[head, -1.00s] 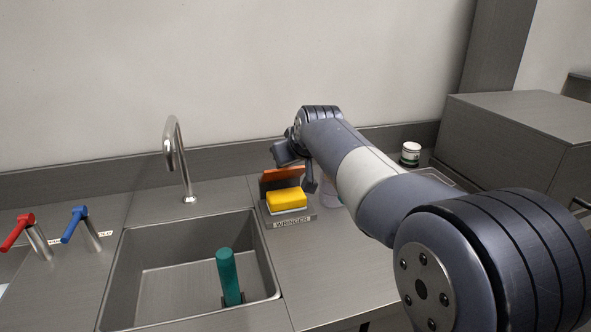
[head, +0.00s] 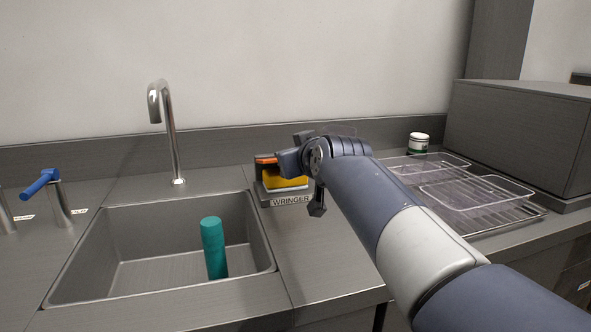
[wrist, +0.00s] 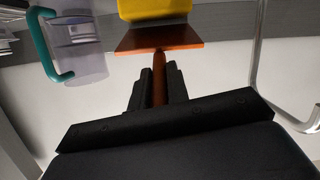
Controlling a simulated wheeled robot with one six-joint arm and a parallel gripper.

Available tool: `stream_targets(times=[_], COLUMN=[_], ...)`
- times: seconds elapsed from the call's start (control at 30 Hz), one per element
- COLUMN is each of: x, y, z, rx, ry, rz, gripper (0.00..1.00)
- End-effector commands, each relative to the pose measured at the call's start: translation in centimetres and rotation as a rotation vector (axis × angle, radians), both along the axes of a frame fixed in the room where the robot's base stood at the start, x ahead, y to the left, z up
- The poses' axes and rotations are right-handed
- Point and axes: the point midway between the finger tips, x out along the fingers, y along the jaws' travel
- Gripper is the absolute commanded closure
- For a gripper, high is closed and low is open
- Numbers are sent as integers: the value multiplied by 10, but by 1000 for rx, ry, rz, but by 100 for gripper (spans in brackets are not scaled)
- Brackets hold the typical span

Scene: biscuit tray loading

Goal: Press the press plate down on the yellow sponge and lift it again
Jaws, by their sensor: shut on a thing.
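My gripper (wrist: 159,88) is shut on the stem of the orange press plate (wrist: 160,38), with a black finger on each side. The yellow sponge (wrist: 154,9) is right beyond the plate in the wrist view; I cannot tell whether they touch. In the head view the yellow sponge (head: 284,184) lies on the wringer (head: 290,201), right of the sink. Only a bit of the orange press plate (head: 266,160) shows above it. My gripper (head: 292,162) and wrist hide the rest.
The sink (head: 160,275) holds an upright teal cylinder (head: 213,248), with a tap (head: 170,140) behind. Clear trays (head: 475,193) lie on a wire rack at the right. A clear jug (wrist: 85,50) with teal handle is near the gripper. The counter before the wringer is clear.

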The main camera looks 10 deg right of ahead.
Motion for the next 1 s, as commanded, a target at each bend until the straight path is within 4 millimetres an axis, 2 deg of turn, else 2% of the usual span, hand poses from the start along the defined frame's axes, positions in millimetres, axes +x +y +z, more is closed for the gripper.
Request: stream_targets(times=[0.03, 0.4, 1.0], x=[-2, -7, -9], y=[0, -1, -2], z=[-12, -29, -32], rx=[6, 28, 39], ry=[-23, -137, -191], rz=[0, 0, 0], gripper=[100, 100, 100])
